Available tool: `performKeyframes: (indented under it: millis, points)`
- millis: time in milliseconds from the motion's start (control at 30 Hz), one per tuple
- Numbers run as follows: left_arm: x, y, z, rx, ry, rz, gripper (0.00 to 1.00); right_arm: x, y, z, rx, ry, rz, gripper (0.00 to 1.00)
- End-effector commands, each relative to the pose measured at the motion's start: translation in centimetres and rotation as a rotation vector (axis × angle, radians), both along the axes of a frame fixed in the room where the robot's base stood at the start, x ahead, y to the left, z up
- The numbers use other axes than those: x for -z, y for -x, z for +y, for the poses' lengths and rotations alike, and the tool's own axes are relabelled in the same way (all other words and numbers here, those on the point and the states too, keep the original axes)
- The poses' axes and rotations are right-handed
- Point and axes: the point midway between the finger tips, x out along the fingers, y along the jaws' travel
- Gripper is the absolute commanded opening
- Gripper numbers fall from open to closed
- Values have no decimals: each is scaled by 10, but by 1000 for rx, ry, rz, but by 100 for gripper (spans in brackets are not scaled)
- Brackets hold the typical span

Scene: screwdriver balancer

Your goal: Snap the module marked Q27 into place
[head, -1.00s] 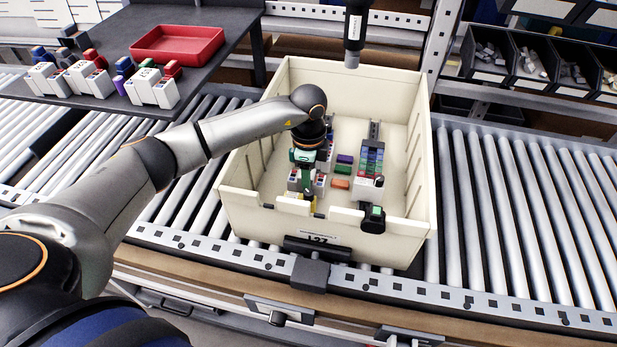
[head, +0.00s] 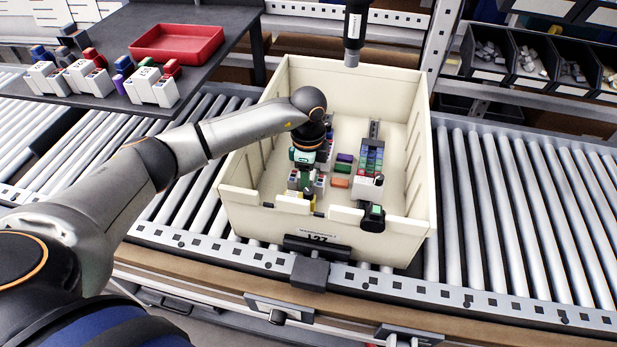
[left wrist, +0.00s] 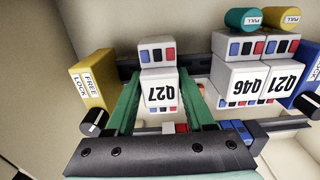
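The white module marked Q27 (left wrist: 160,93) stands between the green fingers of my left gripper (head: 306,182) in the left wrist view. The fingers lie close against both its sides. Its label reads upside down. A dark rail (left wrist: 128,66) runs behind it; I cannot tell whether the module is seated on it. To its right, past a gap, stand modules Q46 (left wrist: 241,87) and Q21 (left wrist: 281,86). To its left, apart from it, is a yellow FREE/LOCK block (left wrist: 92,88) with a black knob. My right gripper is not in view.
The cream tote (head: 260,225) has high walls around the work. Inside, a second rail (head: 374,130) carries coloured blocks and a white module. Loose coloured blocks (head: 341,182) lie between. A dark tool (head: 354,25) hangs above the back wall. A shelf (head: 110,35) holds modules and a red tray.

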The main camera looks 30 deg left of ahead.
Motion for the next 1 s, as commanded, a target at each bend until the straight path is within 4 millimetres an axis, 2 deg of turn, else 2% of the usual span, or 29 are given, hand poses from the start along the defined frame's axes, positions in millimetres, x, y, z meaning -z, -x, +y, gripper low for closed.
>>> performKeyframes:
  millis: [33,200,467,567,667,1000]
  points:
    - [0,0,0,0,0,0,60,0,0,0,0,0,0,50]
    - [-1,-1,0,-1,1,-1,79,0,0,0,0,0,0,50]
    - [-1,-1,0,-1,0,-2,80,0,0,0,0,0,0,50]
    - [-8,-1,0,0,2,-5,80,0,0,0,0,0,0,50]
    - [-23,-2,0,1,1,-7,80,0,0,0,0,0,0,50]
    - [-95,-2,0,0,2,-7,80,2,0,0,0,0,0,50]
